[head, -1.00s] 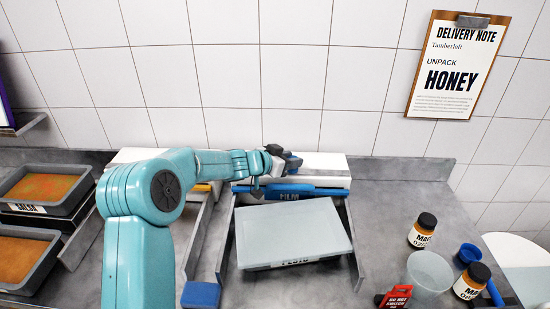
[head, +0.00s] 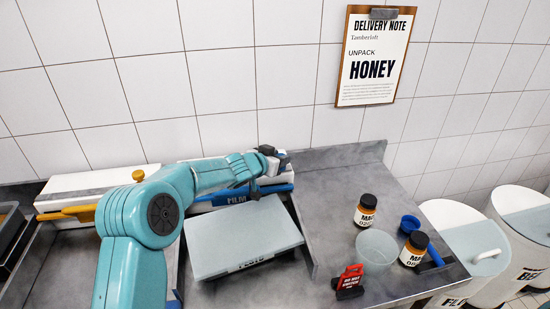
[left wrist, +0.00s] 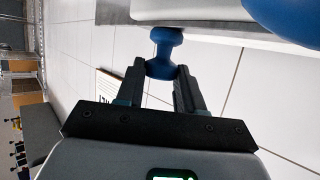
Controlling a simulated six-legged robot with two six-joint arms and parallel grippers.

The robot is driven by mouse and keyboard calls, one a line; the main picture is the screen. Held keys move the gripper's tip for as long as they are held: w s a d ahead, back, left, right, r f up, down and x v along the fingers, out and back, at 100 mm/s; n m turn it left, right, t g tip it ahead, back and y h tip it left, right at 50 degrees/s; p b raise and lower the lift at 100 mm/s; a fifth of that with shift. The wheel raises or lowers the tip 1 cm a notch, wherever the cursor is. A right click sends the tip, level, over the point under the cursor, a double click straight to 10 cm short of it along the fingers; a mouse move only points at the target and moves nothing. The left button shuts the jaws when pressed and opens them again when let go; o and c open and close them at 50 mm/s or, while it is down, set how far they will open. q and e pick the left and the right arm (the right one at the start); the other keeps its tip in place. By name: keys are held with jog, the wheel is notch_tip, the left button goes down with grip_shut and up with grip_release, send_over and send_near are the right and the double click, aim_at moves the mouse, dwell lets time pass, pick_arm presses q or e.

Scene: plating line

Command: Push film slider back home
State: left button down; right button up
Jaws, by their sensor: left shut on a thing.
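The film dispenser is a long white box (head: 212,207) against the back wall, with a blue front bar marked FILM (head: 237,198). My left gripper (head: 268,163) is above its right end. In the left wrist view, the gripper (left wrist: 163,80) is closed on a blue knob of the film slider (left wrist: 166,46), with a finger on each side of the knob's narrow end. In the head view the arm and fingers hide most of the slider. My right gripper is not in view.
A grey lidded tray (head: 245,235) lies in front of the dispenser. Another white dispenser with a yellow bar (head: 100,185) is left.

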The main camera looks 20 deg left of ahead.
pick_arm(q)
jog(key=shift+d+r, duration=0.1)
jog(key=shift+d, duration=0.1)
jog(key=c, duration=0.8)
grip_release()
jog(key=shift+o, duration=0.3)
jog(key=shift+w+d, duration=0.1)
jog(key=shift+w, duration=0.1)
jog(key=shift+s+a, duration=0.3)
jog(key=shift+s, duration=0.2)
jog(key=b+v, duration=0.2)
jog(key=v, duration=1.3)
jog(key=shift+s, duration=0.2)
